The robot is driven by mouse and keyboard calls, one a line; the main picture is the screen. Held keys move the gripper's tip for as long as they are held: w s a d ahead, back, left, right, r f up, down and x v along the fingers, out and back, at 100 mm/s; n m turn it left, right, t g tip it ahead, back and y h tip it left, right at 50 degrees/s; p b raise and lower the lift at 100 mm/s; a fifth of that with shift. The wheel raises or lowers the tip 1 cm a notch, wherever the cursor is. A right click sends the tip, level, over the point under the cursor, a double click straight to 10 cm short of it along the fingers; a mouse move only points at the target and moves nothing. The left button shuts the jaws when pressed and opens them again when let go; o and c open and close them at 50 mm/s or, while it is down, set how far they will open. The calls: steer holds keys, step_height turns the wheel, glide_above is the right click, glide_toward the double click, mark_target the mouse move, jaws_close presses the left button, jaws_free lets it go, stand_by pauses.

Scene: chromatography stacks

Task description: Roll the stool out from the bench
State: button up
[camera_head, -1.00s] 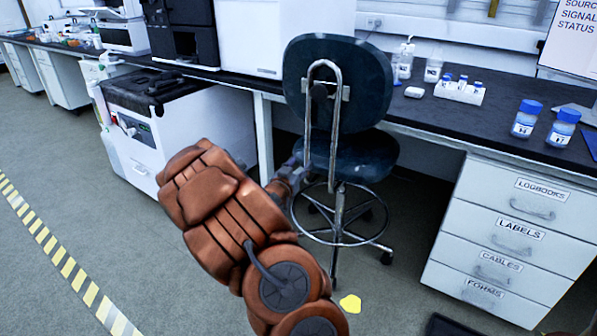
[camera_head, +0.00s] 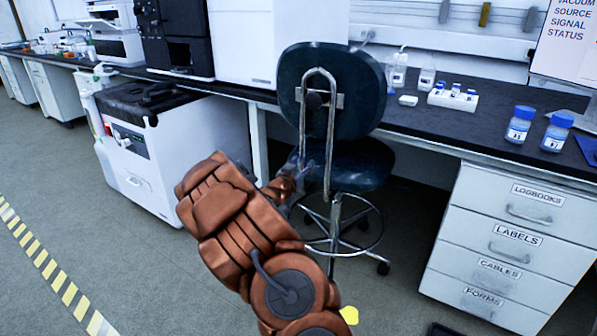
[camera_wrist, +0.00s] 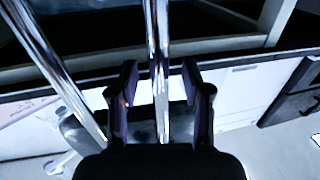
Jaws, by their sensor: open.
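The stool (camera_head: 347,165) has a dark round backrest (camera_head: 330,85), a dark seat and a chrome foot ring, and stands at the bench's knee space. A chrome looped bar (camera_head: 329,140) rises behind the backrest, facing me. My gripper (camera_head: 306,178) is at the lower part of this bar, partly hidden by my arm. In the wrist view my gripper (camera_wrist: 160,95) is open, with one chrome upright (camera_wrist: 161,60) showing between its fingers. Whether the fingers touch it I cannot tell. The second upright (camera_wrist: 55,65) is outside, to the left.
A white drawer unit (camera_head: 495,240) stands right of the stool. A white machine (camera_head: 150,150) stands on the floor to the left. Bottles (camera_head: 519,124) and a rack (camera_head: 453,98) are on the bench. A yellow patch (camera_head: 349,314) lies on the floor. Floor at left is clear.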

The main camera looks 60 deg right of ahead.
steer(key=shift+d, duration=0.5)
jaws_close()
stand_by(0.7)
